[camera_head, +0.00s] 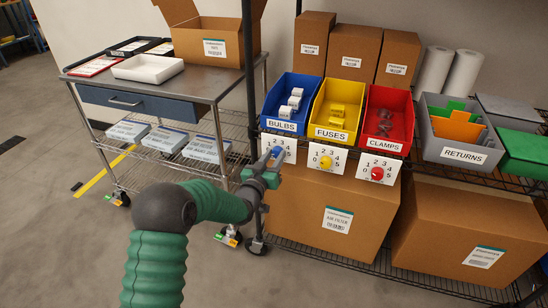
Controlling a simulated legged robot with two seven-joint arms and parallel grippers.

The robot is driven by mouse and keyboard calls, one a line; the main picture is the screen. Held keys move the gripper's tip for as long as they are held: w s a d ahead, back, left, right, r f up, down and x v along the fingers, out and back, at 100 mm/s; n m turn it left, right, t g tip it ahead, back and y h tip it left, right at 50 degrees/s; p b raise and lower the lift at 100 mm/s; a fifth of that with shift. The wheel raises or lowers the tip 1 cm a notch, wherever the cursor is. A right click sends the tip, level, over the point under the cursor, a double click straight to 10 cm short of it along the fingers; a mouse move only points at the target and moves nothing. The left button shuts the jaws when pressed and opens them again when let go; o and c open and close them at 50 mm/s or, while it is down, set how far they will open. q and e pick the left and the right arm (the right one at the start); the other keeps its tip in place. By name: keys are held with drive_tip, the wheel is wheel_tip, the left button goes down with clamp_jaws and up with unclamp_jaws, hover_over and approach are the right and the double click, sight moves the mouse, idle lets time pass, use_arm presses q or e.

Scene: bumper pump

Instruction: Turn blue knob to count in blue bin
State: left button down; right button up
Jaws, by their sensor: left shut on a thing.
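The blue knob (277,152) sits on a white dial plate (290,144) under the blue bin. The plate shows printed numbers, partly hidden by my gripper, so the knob's setting cannot be read. My left gripper (273,160) reaches in from the lower left and is shut on the blue knob. The blue bin (272,101), labelled BULBS, stands on the shelf above and holds several small white boxes (292,101). My right gripper is not in view.
Right of it stand a yellow FUSES bin (320,113) with a yellow knob (325,161) and a red CLAMPS bin (374,128) with a red knob (377,174). A black shelf post (253,120) rises close left of my gripper. A metal cart (205,85) stands left.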

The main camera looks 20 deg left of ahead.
use_arm(q)
drive_tip(key=shift+f+m, duration=0.1)
drive_tip(key=shift+m, duration=0.2)
drive_tip(key=m, duration=0.5)
drive_tip(key=shift+d+b, duration=0.1)
drive_tip(key=shift+b, duration=0.25)
drive_tip(key=m+b, duration=0.1)
drive_tip(key=m, duration=0.4)
drive_tip(key=shift+d+m+g, duration=0.1)
drive_tip(key=shift+m+g, duration=0.2)
drive_tip(key=m, duration=0.4)
drive_tip(key=m+b, duration=0.1)
drive_tip(key=m, duration=0.2)
drive_tip(key=m+y+b, duration=0.1)
drive_tip(key=m, duration=0.3)
drive_tip(key=shift+d+f+m, duration=0.15)
drive_tip(key=shift+f+m, duration=0.15)
drive_tip(key=shift+f, duration=0.05)
drive_tip(key=shift+s, duration=0.1)
drive_tip(key=c, duration=1.3)
unclamp_jaws()
drive_tip(key=o, duration=0.3)
drive_tip(key=shift+r, duration=0.2)
